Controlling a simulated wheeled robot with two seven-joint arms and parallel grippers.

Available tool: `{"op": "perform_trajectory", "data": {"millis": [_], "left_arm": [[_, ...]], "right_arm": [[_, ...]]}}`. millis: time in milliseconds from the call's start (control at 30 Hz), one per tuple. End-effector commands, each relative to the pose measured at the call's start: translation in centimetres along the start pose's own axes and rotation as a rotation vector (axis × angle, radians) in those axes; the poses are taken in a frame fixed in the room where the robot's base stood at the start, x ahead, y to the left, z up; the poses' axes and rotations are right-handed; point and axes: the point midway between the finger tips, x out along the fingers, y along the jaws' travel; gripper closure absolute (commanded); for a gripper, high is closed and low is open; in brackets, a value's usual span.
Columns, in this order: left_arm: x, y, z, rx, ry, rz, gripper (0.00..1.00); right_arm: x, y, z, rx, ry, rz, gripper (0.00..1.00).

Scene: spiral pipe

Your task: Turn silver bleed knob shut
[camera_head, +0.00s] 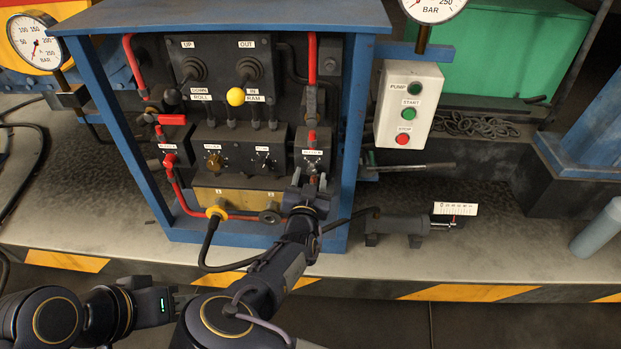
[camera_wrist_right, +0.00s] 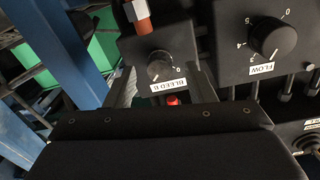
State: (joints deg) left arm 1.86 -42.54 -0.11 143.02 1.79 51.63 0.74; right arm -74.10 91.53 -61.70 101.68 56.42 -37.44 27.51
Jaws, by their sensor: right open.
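In the head view the knob (camera_head: 312,166) sits on the right block of the blue-framed panel. My right gripper (camera_head: 309,182) is in front of that block. In the right wrist view my right gripper (camera_wrist_right: 163,90) is open, with one finger either side of the knob; contact is not clear. My left arm is low at the left, and its finger area is hidden or too dark to make out.
A black flow knob (camera_wrist_right: 271,37) is close beside the bleed block. A yellow-ball lever (camera_head: 236,97), red-handled valves (camera_head: 171,119) and hoses crowd the panel (camera_head: 356,130). A pump switch box (camera_head: 408,104) hangs at the right. A small cylinder (camera_head: 400,226) lies on the ledge.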

Motion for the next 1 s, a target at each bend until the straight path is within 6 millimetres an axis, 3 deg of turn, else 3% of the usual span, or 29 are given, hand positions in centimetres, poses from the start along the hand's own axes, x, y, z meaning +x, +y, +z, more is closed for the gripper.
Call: {"op": "perform_trajectory", "data": {"millis": [133, 433, 767, 1000], "left_arm": [[0.28, -0.13, 0.15, 0.000, 0.000, 0.000, 0.64], [0.27, -0.12, 0.14, 0.000, 0.000, 0.000, 0.64], [0.27, -0.12, 0.14, 0.000, 0.000, 0.000, 0.64], [0.37, -0.17, 0.19, 0.000, 0.000, 0.000, 0.64]], "right_arm": [[1.20, 0.04, 0.06, -0.002, 0.000, 0.000, 0.51], [1.41, 0.03, 0.01, -0.002, -0.002, 0.000, 0.52], [1.39, 0.04, 0.01, -0.001, -0.002, 0.001, 0.95], [1.39, 0.07, 0.05, -0.020, -0.001, 0.001, 0.95]]}}
